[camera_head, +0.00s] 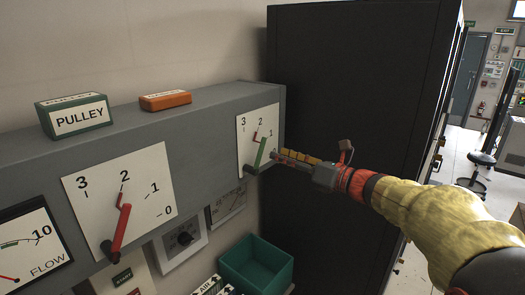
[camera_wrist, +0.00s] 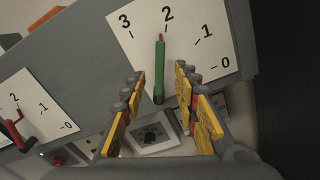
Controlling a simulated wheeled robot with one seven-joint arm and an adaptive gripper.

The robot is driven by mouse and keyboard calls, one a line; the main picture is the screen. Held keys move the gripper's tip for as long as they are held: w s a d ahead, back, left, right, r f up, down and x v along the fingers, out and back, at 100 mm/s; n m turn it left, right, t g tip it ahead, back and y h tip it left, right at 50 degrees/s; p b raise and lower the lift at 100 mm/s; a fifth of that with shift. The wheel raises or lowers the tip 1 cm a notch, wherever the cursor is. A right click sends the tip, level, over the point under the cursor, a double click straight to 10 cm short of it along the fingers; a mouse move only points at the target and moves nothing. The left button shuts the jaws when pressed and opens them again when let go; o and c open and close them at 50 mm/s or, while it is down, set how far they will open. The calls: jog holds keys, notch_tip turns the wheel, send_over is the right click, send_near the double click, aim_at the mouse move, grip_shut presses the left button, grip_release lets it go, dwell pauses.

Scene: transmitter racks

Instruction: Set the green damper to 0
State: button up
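The green damper (camera_head: 261,152) is a lever on a white dial plate (camera_head: 246,128) numbered 3, 2, 1, 0. In the wrist view the green damper (camera_wrist: 159,75) stands nearly upright, its red tip just left of the 2 mark. The 0 (camera_wrist: 226,62) is at the plate's right side. My gripper (camera_head: 277,154) is just right of the lever in the head view. In the wrist view my gripper (camera_wrist: 158,76) is open, its yellow fingers on either side of the lever's lower part. Whether they touch it cannot be told.
A red lever (camera_head: 121,229) on a similar dial points near 2. A green PULLEY box (camera_head: 76,116) and an orange block (camera_head: 165,100) sit on the grey panel's top. A green bin (camera_head: 256,265) is below. A tall black cabinet (camera_head: 350,70) stands close behind my arm.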

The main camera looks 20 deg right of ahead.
aim_at(263, 151)
jog(key=shift+m, duration=0.4)
jog(key=p+x, duration=0.1)
jog(key=x, duration=0.7)
jog(key=shift+f, duration=0.1)
jog(key=shift+c, duration=0.7)
grip_shut()
